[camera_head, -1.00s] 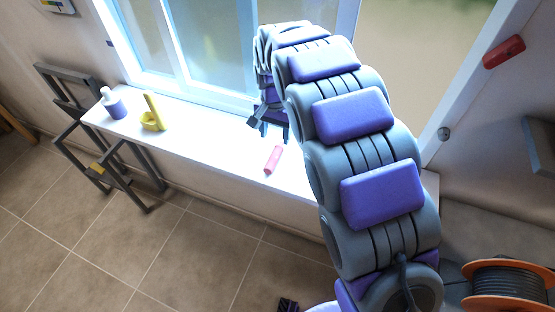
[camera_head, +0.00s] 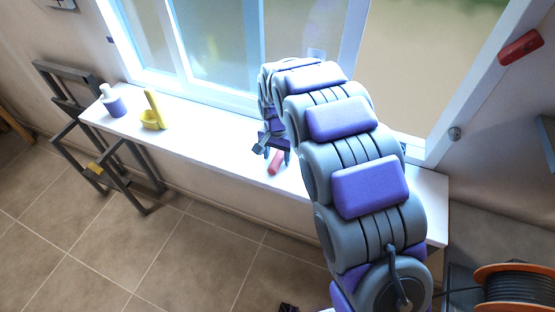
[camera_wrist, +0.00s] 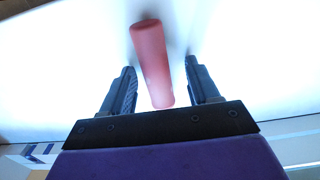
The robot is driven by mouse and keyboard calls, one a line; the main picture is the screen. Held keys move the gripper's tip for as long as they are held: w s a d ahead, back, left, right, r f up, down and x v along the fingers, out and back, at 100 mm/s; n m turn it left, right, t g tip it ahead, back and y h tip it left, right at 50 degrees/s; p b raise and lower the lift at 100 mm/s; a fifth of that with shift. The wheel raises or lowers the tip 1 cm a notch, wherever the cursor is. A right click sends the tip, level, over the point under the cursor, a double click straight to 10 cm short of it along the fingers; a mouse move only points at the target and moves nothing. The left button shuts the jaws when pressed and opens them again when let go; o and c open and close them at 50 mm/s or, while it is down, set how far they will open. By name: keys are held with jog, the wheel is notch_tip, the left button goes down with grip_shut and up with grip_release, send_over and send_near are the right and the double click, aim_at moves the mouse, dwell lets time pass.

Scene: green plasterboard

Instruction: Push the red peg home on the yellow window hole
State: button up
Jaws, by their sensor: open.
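The red peg (camera_head: 276,163) lies on the white windowsill (camera_head: 210,140) in the head view. In the wrist view the red peg (camera_wrist: 152,62) lies between my open fingers, with a gap to each. My gripper (camera_wrist: 160,85) is open and holds nothing. In the head view my gripper (camera_head: 272,150) is over the sill at the peg's far end and partly hides it. A yellow piece (camera_head: 152,112) with an upright part and a cup-like base stands on the left of the sill. I cannot make out its hole.
A white and purple bottle (camera_head: 112,102) stands at the sill's left end. The window (camera_head: 230,50) rises behind the sill. A dark metal frame (camera_head: 100,165) stands on the floor at left. An orange cable reel (camera_head: 515,285) is at lower right.

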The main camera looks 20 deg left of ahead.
jog(key=shift+a, duration=0.25)
jog(key=shift+c, duration=0.3)
jog(key=shift+d+r, duration=0.2)
jog(key=shift+d, duration=0.45)
jog(key=c, duration=0.6)
jog(key=shift+a, duration=0.3)
grip_shut()
jog(key=shift+a+f, duration=0.1)
jog(key=shift+a, duration=0.05)
